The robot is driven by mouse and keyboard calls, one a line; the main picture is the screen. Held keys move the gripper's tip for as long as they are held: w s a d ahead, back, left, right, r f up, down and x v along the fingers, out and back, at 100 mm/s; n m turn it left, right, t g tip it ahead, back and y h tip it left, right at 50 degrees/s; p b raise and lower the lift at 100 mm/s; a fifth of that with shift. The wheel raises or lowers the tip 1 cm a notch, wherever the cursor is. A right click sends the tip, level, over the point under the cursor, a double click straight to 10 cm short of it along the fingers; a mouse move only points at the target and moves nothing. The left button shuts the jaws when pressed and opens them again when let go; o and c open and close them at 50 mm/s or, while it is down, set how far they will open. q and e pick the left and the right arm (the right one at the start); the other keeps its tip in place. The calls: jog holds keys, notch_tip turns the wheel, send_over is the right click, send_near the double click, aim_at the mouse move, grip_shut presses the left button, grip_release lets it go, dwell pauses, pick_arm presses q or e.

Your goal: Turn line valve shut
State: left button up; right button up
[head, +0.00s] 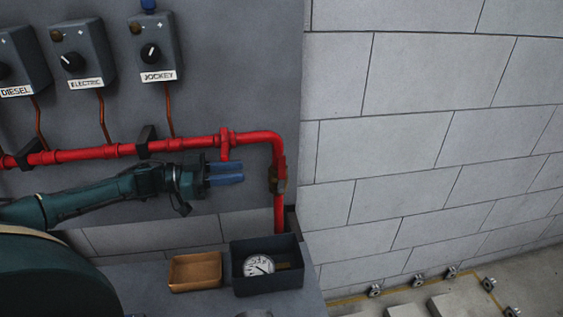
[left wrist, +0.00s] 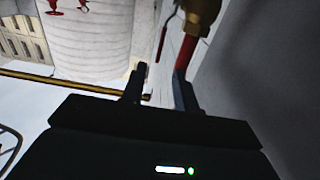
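I cannot tell whether that length is pipe or handle. My left gripper (head: 240,173) points right toward the valve, a short way left of it. Its two blue fingers are apart with nothing seen between them; they also show in the left wrist view (left wrist: 158,92). My right gripper is not seen.
The red pipe (head: 95,152) runs along the panel above my left arm. Control boxes labelled DIESEL, ELECTRIC (head: 80,52) and JOCKEY (head: 155,47) hang above. Below stand a tan tray (head: 194,286) and a dark bin (head: 269,284) holding a gauge (head: 258,265).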

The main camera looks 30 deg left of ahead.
aim_at(281, 181)
pick_arm(q)
jog(key=p+x, duration=0.2)
jog(key=x, duration=0.8)
jog(key=shift+r, duration=0.15)
jog(key=shift+p+x, duration=0.3)
jog(key=shift+x, duration=0.5)
grip_shut()
